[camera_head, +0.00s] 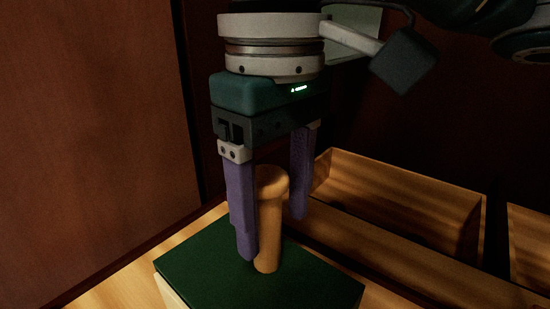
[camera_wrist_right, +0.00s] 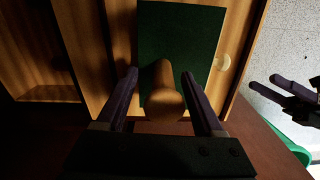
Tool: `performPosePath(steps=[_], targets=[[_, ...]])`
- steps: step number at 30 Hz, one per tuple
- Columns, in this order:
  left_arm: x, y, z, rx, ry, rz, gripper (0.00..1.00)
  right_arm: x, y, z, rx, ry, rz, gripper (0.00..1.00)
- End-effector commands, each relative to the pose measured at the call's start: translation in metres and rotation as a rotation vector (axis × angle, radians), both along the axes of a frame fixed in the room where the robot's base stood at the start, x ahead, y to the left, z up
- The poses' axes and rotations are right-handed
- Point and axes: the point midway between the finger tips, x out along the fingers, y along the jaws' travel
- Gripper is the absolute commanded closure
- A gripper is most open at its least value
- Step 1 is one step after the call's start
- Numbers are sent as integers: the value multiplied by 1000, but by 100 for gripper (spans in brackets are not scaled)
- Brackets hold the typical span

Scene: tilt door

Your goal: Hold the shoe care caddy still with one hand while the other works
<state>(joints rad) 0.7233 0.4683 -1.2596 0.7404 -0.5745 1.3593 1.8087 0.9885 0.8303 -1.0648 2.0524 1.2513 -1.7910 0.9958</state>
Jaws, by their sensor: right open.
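The shoe care caddy is a wooden box with open compartments; its wall (camera_head: 400,170) shows at the right of the head view. A dark green panel (camera_head: 205,265) lies on it at the front, with a round wooden handle (camera_head: 268,235) standing up from it. My right gripper (camera_head: 273,237) points down with its purple fingers open, one on each side of the handle. In the wrist view the knob's end (camera_wrist_right: 163,103) shows between the fingers (camera_wrist_right: 160,75). My left gripper (camera_wrist_right: 262,82) appears at the right of the wrist view, its fingers apart and empty, off the caddy.
A reddish-brown panel (camera_head: 95,130) rises at the left of the head view. Compartments to the right of the handle look empty, but shadow hides parts. A light speckled floor (camera_wrist_right: 292,40) and a green object (camera_wrist_right: 295,148) show at the right of the wrist view.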

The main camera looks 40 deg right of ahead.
Motion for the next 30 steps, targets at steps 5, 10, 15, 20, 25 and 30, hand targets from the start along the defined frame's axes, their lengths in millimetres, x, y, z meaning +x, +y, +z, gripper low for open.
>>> performPosePath(steps=[5,10,15,20,25,30], targets=[[0,0,0,0,0,0,50,0,0,-16,0,0,-1,31],[0,0,0,0,0,0,50,0,0,-18,0,-2,0,31],[0,0,0,0,0,0,50,0,0,-18,0,-2,0,34],[0,0,0,0,0,0,50,0,0,-18,0,-2,0,52],[0,0,0,0,0,0,50,0,0,-18,0,-2,0,71],[0,0,0,0,0,0,50,0,0,-18,-1,-2,0,90]])
